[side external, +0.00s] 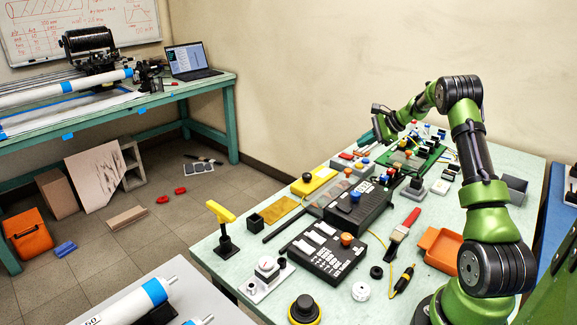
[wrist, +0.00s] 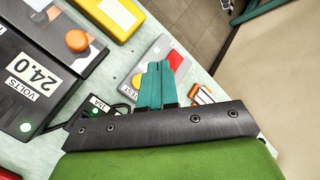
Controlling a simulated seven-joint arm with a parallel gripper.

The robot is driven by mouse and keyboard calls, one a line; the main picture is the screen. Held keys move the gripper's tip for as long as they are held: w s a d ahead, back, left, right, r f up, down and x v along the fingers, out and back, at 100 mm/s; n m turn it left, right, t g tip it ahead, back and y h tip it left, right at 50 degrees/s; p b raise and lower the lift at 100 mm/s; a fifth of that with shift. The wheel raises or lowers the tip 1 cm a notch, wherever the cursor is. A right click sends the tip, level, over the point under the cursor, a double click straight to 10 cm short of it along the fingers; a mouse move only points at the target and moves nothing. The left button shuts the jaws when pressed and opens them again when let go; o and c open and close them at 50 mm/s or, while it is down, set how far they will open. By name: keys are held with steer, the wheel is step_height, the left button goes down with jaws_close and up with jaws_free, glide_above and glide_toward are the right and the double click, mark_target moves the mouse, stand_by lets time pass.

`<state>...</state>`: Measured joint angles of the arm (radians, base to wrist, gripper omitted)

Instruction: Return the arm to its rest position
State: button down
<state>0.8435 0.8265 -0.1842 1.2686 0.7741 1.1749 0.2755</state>
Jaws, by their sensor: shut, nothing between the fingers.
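My gripper (wrist: 155,83) shows in the wrist view as two teal fingers pressed together, shut with nothing between them. In the side view my green and black arm reaches over the far part of the bench, and the gripper (side external: 379,128) is small there, above the back edge of the crowded area. In the wrist view the fingers cover part of a grey module with a red button (wrist: 175,59). I cannot tell how far above it they are.
Bare bench shows at the far right. A wall stands behind.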

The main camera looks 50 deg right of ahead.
steer(key=shift+s+a+f+n+g, duration=0.2)
steer(key=shift+s+a+f+g, duration=0.05)
steer(key=shift+s+f, duration=0.35)
steer(key=shift+s+a+f+n+g, duration=0.25)
steer(key=shift+s+f, duration=0.2)
steer(key=shift+f, duration=0.15)
steer(key=s+a+r+n+g, duration=0.1)
steer(key=s+a+r+n, duration=0.3)
steer(key=a, duration=0.7)
steer(key=s+a+r+n+g, duration=0.15)
steer(key=a+r+n, duration=0.4)
steer(key=a, duration=0.55)
steer(key=s+a+r+n, duration=0.2)
steer(key=s+a+n, duration=0.1)
steer(key=a, duration=0.3)
steer(key=s+a+r+n+t, duration=0.1)
steer(key=s+a+r+n, duration=0.1)
steer(key=s+a, duration=0.4)
steer(key=s+a+r+n, duration=0.2)
steer(key=s+a+n, duration=0.2)
steer(key=a, duration=0.4)
steer(key=shift+s+a+r+n+t, duration=0.25)
steer(key=shift+s+n+t, duration=0.1)
steer(key=shift+n, duration=0.25)
steer(key=shift+w, duration=0.1)
